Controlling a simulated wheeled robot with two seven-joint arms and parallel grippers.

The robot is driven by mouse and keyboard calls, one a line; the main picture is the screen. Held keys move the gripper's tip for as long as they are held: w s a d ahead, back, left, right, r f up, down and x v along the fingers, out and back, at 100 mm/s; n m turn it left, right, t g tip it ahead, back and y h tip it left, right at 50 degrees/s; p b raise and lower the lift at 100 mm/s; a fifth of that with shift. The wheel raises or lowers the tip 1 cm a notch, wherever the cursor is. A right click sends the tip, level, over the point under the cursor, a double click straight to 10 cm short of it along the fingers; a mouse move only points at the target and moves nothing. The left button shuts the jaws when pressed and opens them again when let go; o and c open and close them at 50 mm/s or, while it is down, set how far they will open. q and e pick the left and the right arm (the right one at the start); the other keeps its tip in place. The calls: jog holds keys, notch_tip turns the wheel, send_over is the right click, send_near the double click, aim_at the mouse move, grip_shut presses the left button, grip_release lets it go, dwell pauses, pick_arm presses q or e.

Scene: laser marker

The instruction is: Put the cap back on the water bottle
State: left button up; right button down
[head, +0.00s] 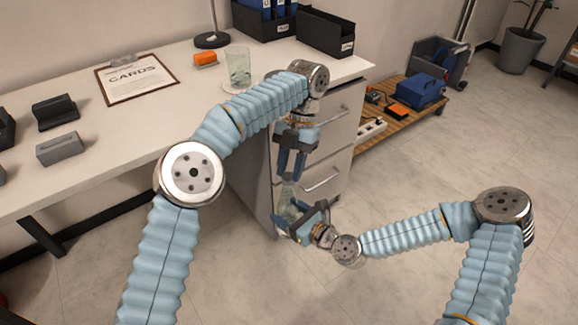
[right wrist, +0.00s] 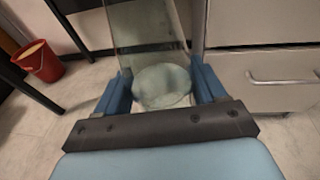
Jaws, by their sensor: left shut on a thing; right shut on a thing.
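The clear water bottle (head: 287,212) is held in the air in front of the drawer cabinet, roughly upright in the head view. My right gripper (head: 303,222) is shut around its body from the right. In the right wrist view the see-through bottle (right wrist: 150,35) stands between the two blue fingers. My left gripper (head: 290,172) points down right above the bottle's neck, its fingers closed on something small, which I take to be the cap. The cap itself is too small and hidden by the fingers to make out. I cannot tell whether it touches the neck.
The white desk (head: 110,130) carries a clipboard (head: 137,78), a glass of water (head: 239,66), an orange object (head: 205,59) and dark trays. The drawer cabinet (head: 335,145) stands close behind my grippers. A wooden low shelf (head: 400,120) is at right. A red bucket (right wrist: 38,60) stands on the floor.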

pick_arm(q)
jog(key=o, duration=1)
jog(key=shift+c, duration=0.4)
